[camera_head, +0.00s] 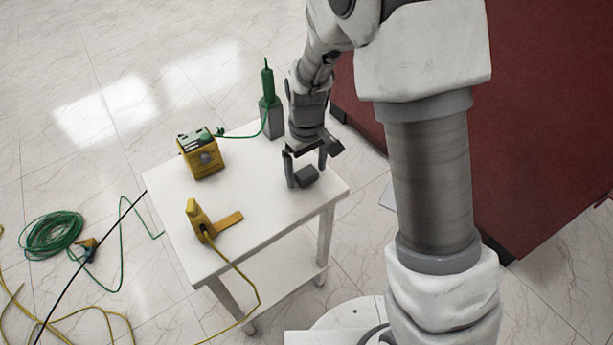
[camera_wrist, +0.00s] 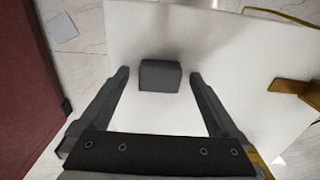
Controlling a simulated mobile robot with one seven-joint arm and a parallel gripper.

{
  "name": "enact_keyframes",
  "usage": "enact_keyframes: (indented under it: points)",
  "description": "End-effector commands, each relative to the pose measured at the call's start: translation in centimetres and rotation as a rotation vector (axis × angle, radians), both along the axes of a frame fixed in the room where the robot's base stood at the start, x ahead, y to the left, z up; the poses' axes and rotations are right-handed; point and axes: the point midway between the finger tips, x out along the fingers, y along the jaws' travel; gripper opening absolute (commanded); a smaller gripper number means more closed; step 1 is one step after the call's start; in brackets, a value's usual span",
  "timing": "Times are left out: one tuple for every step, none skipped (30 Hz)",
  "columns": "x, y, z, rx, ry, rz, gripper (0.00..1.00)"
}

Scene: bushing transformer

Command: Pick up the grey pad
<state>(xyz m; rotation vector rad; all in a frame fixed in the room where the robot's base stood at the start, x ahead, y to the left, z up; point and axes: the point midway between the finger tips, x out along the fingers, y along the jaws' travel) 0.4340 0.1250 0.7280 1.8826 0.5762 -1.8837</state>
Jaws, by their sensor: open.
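The grey pad (camera_head: 307,177) is a small dark grey block on the white table (camera_head: 260,205), near its right corner. In the wrist view the pad (camera_wrist: 160,76) lies between and slightly beyond the tips of my two fingers, with a gap on each side. My gripper (camera_head: 306,176) points down over the table at the pad; in the wrist view my gripper (camera_wrist: 159,72) is open and empty. The underside of the pad is hidden.
On the table are a yellow box device (camera_head: 202,157), a green tool on a grey block (camera_head: 270,110) and a yellow tool (camera_head: 198,218) with a cable. A dark red panel (camera_head: 540,130) stands to the right. Green cable (camera_head: 52,235) lies coiled on the floor.

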Motion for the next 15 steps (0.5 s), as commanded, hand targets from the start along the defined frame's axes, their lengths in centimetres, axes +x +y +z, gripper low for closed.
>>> enact_keyframes:
  points:
    - [0.01, 0.0, 0.07, 0.0, 0.0, 0.0, 0.97]
    - [0.01, 0.0, 0.07, 0.0, 0.0, 0.0, 0.96]
    - [0.01, 0.0, 0.08, 0.0, 0.0, 0.0, 0.89]
    - [0.01, 0.0, 0.08, 0.0, 0.0, 0.0, 0.83]
    - [0.01, 0.0, 0.08, 0.0, 0.0, 0.0, 0.78]
    - [0.01, 0.0, 0.09, 0.0, 0.0, 0.0, 0.7]
    - [0.01, 0.0, 0.09, 0.0, 0.0, 0.0, 0.65]
    - [0.01, 0.0, 0.09, 0.001, -0.001, 0.0, 0.6]
    - [0.01, 0.0, 0.09, 0.001, -0.001, 0.0, 0.53]
    - [0.01, 0.0, 0.09, 0.001, -0.001, 0.0, 0.47]
    - [0.01, 0.0, 0.09, 0.001, -0.001, 0.0, 0.42]
    - [0.02, 0.0, 0.1, 0.001, -0.001, 0.0, 0.34]
    - [0.02, 0.0, 0.1, 0.001, -0.001, 0.0, 0.29]
    - [0.02, 0.0, 0.1, 0.001, -0.001, 0.0, 0.24]
    - [0.02, 0.0, 0.1, 0.001, -0.001, 0.0, 0.17]
